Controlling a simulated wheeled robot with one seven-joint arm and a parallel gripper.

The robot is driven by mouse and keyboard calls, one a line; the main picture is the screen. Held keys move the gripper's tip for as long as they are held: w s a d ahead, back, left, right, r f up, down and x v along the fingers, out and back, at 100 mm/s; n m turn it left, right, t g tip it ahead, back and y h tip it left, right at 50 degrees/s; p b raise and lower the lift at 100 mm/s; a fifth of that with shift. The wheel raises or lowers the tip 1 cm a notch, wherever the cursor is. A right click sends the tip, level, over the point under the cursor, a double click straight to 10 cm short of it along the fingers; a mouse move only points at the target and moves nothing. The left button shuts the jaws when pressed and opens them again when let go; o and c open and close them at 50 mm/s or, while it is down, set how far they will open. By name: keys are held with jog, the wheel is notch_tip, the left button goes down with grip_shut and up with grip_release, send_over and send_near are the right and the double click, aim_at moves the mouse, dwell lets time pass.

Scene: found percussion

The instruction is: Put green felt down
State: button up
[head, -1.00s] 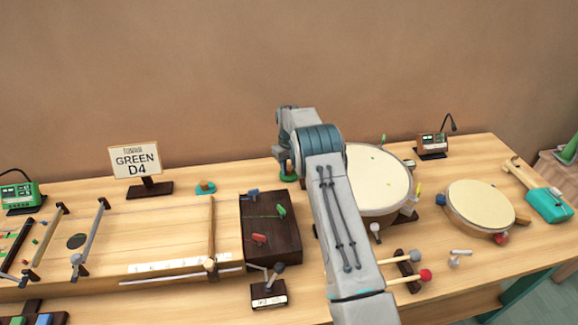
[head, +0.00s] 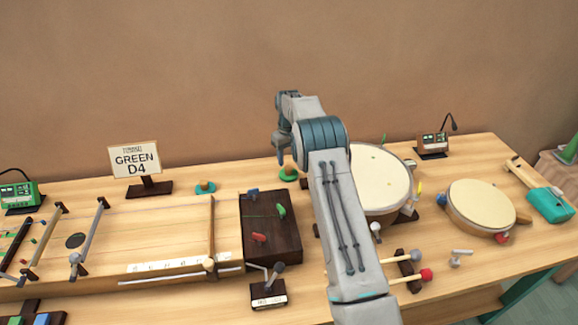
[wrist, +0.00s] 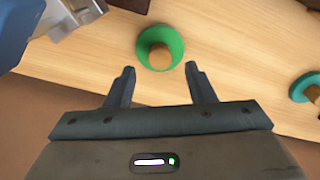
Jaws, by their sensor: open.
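The green felt (head: 288,174) is a round green piece with a wooden knob. It lies on the table behind the dark wooden block, towards the wall. In the wrist view the green felt (wrist: 176,42) lies flat on the light wood, just beyond my fingertips. My gripper (wrist: 160,70) is open, with nothing between its fingers. In the head view my gripper (head: 281,158) hangs a little above and beside the felt, partly hidden by my arm.
A teal felt with a knob (head: 205,187) lies to the left, near the GREEN D4 sign (head: 136,160). The dark block (head: 272,241) with coloured pegs stands in front. A large drum (head: 380,180) stands close on the right, partly behind my arm.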

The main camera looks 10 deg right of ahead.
aim_at(289, 167)
jog(key=s+r+m, duration=0.1)
jog(key=s+r, duration=0.3)
jog(key=r, duration=0.5)
jog(key=s+r, duration=0.5)
jog(key=r, duration=0.4)
jog(key=s+r+m+t, duration=0.2)
jog(key=s+r, duration=0.4)
jog(key=s, duration=0.6)
jog(key=s+f, duration=0.2)
jog(key=s, duration=1)
jog(key=s+f+m+t, duration=0.1)
jog(key=s+f, duration=0.1)
jog(key=s, duration=1.1)
jog(key=shift+f+m, duration=0.3)
jog(key=shift+f, duration=0.05)
jog(key=shift+c, duration=1.4)
jog(key=shift+d, duration=0.1)
